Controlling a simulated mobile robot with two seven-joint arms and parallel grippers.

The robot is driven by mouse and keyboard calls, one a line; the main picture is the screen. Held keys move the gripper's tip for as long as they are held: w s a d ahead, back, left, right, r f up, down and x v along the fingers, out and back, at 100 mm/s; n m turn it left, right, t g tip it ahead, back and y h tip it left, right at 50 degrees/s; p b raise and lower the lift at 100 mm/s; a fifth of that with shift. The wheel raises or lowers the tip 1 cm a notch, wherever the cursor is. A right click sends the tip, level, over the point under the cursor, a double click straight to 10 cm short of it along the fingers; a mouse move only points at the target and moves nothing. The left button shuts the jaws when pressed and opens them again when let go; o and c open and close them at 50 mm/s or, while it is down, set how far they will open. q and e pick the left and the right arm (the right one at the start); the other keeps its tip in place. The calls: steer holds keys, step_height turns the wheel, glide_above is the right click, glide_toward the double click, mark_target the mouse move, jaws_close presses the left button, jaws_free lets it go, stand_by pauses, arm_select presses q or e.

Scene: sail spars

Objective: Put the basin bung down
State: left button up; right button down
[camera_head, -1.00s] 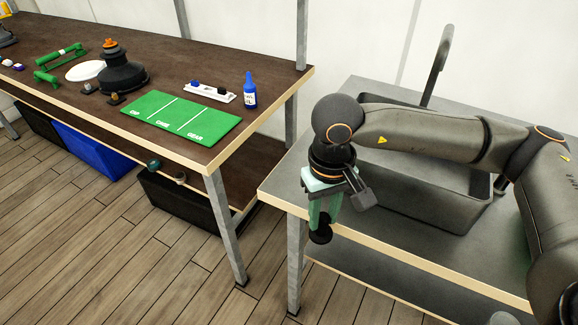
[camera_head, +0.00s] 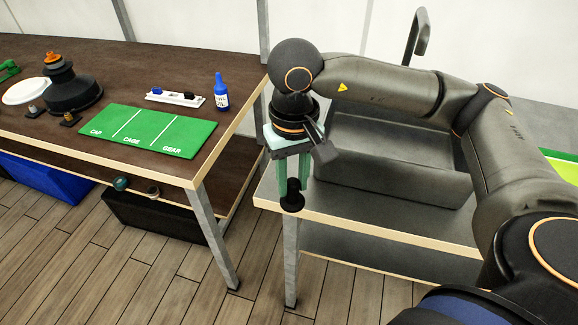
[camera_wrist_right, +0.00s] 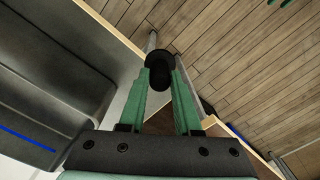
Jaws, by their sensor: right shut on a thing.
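The basin bung (camera_head: 292,197) is a small black piece with a wide round end and a narrower stem. My right gripper (camera_head: 292,184), with green fingers, is shut on it and holds it pointing down by the front left corner of the sink bench. In the right wrist view the bung (camera_wrist_right: 159,62) sits between the two green fingertips (camera_wrist_right: 160,78), with floor and the bench edge behind it. The grey sink basin (camera_head: 395,160) is to the right of the gripper, partly behind my right arm. My left gripper is not in view.
The sink bench (camera_head: 375,228) has a pale front edge. A dark workbench (camera_head: 150,65) at left holds a green labelled mat (camera_head: 145,130), a blue bottle (camera_head: 221,91), a white tray (camera_head: 174,98) and a black stepped part (camera_head: 72,88). A floor gap separates the benches.

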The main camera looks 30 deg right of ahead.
steer(key=s+d+r+m+p, duration=0.1)
steer(key=s+d+r+m, duration=0.2)
steer(key=r, duration=0.4)
steer(key=w+d+f, duration=0.1)
steer(key=w+f, duration=0.2)
steer(key=w, duration=0.1)
steer(key=w+d+f+p, duration=0.1)
steer(key=w+d+f, duration=0.1)
steer(key=w, duration=0.3)
steer(key=w+d+f, duration=0.1)
steer(key=w+f, duration=0.3)
steer(key=w, duration=0.1)
steer(key=shift+w+d+f, duration=0.1)
steer(key=shift+d+f, duration=0.05)
steer(key=shift+f, duration=0.15)
step_height(320, 180, down, 3)
steer(key=shift+p, duration=0.65)
steer(key=shift+w, duration=0.1)
steer(key=shift+f, duration=0.1)
